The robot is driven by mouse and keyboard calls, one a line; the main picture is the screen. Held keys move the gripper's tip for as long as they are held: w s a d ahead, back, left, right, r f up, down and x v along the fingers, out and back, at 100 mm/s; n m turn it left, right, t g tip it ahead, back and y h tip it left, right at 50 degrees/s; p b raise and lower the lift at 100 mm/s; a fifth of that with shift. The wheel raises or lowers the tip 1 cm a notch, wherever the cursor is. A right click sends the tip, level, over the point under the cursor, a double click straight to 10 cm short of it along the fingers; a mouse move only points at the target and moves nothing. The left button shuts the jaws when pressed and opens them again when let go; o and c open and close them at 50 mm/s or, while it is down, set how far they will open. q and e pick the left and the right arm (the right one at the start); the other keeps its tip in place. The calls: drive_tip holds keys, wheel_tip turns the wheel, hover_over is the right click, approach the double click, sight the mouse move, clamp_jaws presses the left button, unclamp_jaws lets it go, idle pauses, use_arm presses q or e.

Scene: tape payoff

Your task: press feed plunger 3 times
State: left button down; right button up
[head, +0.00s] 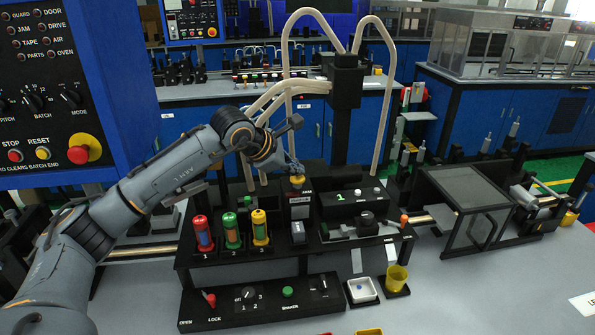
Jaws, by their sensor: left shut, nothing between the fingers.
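A yellow knob (297,181), which looks like the feed plunger, tops a small upright block (299,208) in the middle of the black station; the label there is too small to read. My left arm comes in from the left, and my left gripper (295,168) is shut and empty, fingertips down right over the yellow knob. I cannot tell whether the fingertips touch the knob or how far it is pressed. A green digit that looks like 1 (340,197) shows on the black box to the right. My right gripper is not in view.
Red, green and yellow capped tubes (232,231) stand left of the block. A control strip (262,302) with a lever, dial and green button lies in front. A white tray (362,290) and yellow cup (397,279) sit right of it. A clear-sided guard box (468,208) stands further right.

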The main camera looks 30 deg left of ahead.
sight(295, 177)
use_arm(q)
drive_tip(key=shift+f, duration=0.1)
idle(0.4)
drive_tip(key=shift+a+r+p, duration=0.1)
drive_tip(key=shift+r+p, duration=0.8)
drive_tip(key=shift+r, duration=0.7)
wheel_tip(295, 177, up, 5)
drive_tip(key=p, duration=0.3)
idle(1.1)
drive_tip(key=shift+r, duration=0.1)
